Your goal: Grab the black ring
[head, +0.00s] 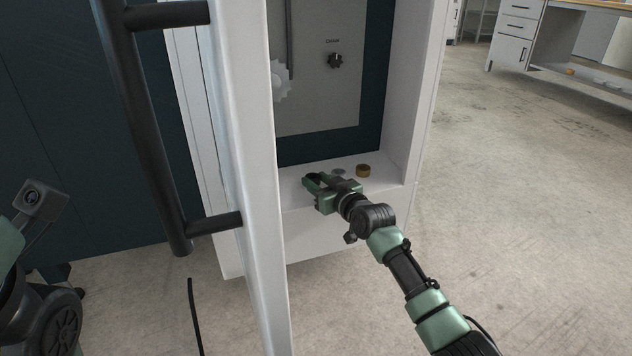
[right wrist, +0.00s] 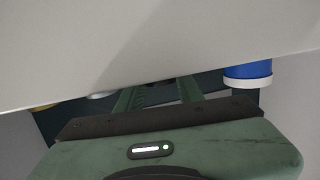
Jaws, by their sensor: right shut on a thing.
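My right gripper (head: 312,181) is over the white ledge inside the open cabinet, near the ledge's left side. Its fingers are shut on a small dark thing, which looks like the black ring (head: 315,177); the fingers partly hide it. In the right wrist view the green fingers of the right gripper (right wrist: 158,90) reach away under a pale surface, which hides most of what is between them. My left gripper does not show.
A brass ring (head: 363,170) and a flat grey disc (head: 339,171) lie on the ledge (head: 385,183) right of the gripper. The open white door (head: 246,150) with a black handle (head: 140,110) stands close on the left. A blue cylinder (right wrist: 248,75) shows in the right wrist view.

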